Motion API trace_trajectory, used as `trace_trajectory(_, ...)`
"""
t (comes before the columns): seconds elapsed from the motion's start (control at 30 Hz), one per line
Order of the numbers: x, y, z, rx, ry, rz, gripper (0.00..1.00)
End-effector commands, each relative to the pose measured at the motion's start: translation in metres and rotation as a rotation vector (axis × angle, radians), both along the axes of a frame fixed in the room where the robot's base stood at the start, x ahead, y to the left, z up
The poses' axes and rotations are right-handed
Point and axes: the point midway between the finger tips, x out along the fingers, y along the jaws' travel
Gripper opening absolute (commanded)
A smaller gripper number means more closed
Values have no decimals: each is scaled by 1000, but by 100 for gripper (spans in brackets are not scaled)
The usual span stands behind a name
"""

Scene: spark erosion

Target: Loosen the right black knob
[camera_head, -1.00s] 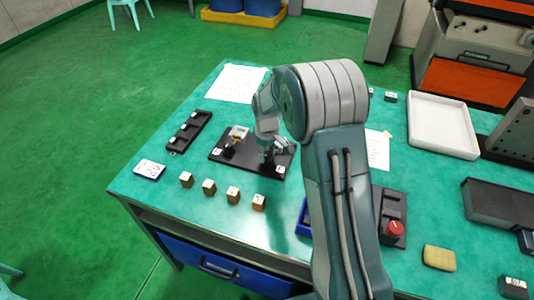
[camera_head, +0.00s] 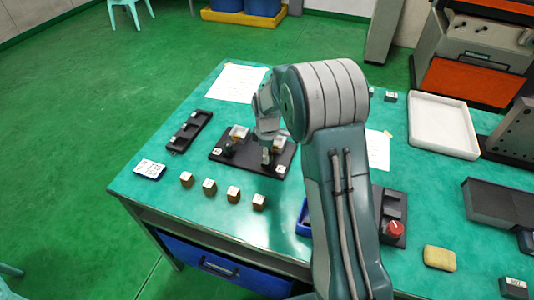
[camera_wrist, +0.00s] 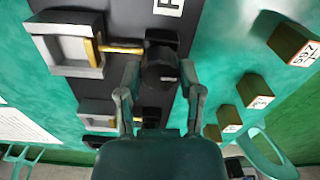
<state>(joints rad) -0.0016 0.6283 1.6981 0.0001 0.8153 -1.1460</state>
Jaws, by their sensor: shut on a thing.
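A black board (camera_head: 220,157) on the green table carries two small grey vises with brass rods. The right vise (camera_head: 278,142) also shows at the upper left of the wrist view (camera_wrist: 70,43). Its black knob (camera_wrist: 160,62) sits at the end of the brass rod, between the fingers of my gripper (camera_wrist: 160,90), which is shut on it. In the head view my gripper (camera_head: 266,157) stands low over the front right of the board and hides most of that knob. The left vise (camera_head: 238,132) and its black knob (camera_head: 229,149) stand to the left.
Several small labelled blocks (camera_head: 209,186) stand in a row in front of the board. A black slotted holder (camera_head: 188,131) and a white card (camera_head: 150,169) lie left. A paper sheet (camera_head: 237,83) lies behind. A white tray (camera_head: 443,125) is far right.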

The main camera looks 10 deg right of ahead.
Motion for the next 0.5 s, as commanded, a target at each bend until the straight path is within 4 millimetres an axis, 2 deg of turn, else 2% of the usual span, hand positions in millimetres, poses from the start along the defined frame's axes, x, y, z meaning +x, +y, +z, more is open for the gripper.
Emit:
trace_trajectory(0.4,0,0,-2,0,0,8,0)
trace_trajectory(0.43,0,0,-2,0,0,8,57)
trace_trajectory(0.5,0,0,-1,0,0,7,82)
